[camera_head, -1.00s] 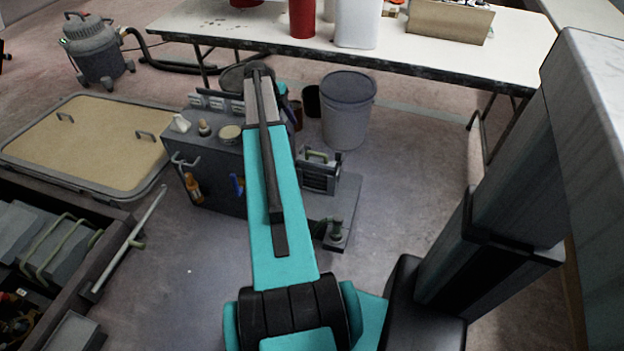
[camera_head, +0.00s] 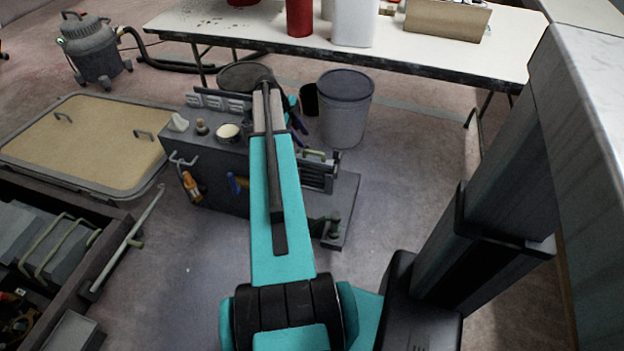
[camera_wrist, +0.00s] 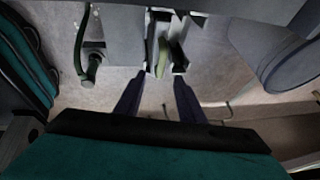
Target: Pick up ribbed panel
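A grey ribbed panel (camera_head: 318,176) with a pale green handle on top stands at the right side of the grey workbench unit, partly hidden behind my arm in the head view. In the wrist view the green handle (camera_wrist: 163,56) shows above and between my fingertips, with grey plates beside it. My gripper (camera_wrist: 158,84) is open and empty, its two dark fingers apart. The handle looks beyond the fingertips; I cannot tell the exact gap. In the head view the gripper is mostly hidden behind the arm.
The grey unit (camera_head: 213,150) carries jars and hanging tools. A long white table (camera_head: 420,55) crosses the back. A shallow tray (camera_head: 85,180) lies at left.

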